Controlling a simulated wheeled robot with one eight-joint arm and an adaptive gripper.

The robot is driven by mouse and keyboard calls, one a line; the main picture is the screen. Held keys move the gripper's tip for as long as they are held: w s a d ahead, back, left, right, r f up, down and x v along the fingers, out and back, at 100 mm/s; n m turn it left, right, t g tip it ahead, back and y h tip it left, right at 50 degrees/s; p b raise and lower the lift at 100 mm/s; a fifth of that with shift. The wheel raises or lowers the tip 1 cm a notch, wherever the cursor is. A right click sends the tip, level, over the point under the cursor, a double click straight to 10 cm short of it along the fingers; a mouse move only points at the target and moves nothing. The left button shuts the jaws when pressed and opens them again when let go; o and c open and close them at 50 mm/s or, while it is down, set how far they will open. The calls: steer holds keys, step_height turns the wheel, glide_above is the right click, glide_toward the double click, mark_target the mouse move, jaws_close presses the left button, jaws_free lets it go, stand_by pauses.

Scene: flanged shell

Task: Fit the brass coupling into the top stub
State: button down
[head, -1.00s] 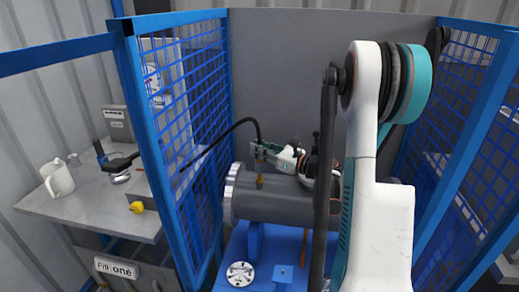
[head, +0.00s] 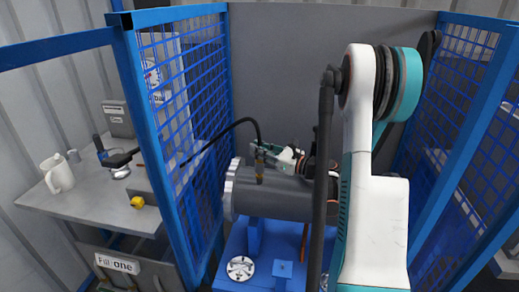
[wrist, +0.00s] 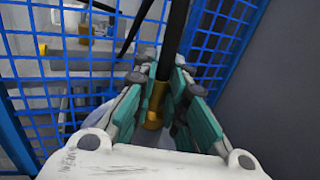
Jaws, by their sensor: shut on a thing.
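The brass coupling (head: 259,161) is on the end of a black hose, upright above the grey flanged shell (head: 285,199). My gripper (head: 264,152) is shut on it, with the fingers on both sides of it. In the wrist view, the brass (wrist: 154,106) shows between the teal fingers of my gripper (wrist: 160,80), with the black hose rising from it. The top stub (head: 259,178) is a small brass piece on top of the shell, directly below the coupling. The two look in line and in contact in the head view, but I cannot tell how deep the coupling sits.
Blue mesh fence panels (head: 182,110) stand left and right, with a grey wall behind. The shell rests on a blue stand (head: 233,250) with a round flanged disc (head: 241,268) on it.

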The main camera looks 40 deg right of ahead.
steer(key=shift+f, duration=0.7)
steer(key=c, duration=1.5)
jaws_free()
steer(key=shift+c, duration=0.2)
steer(key=v, duration=1.2)
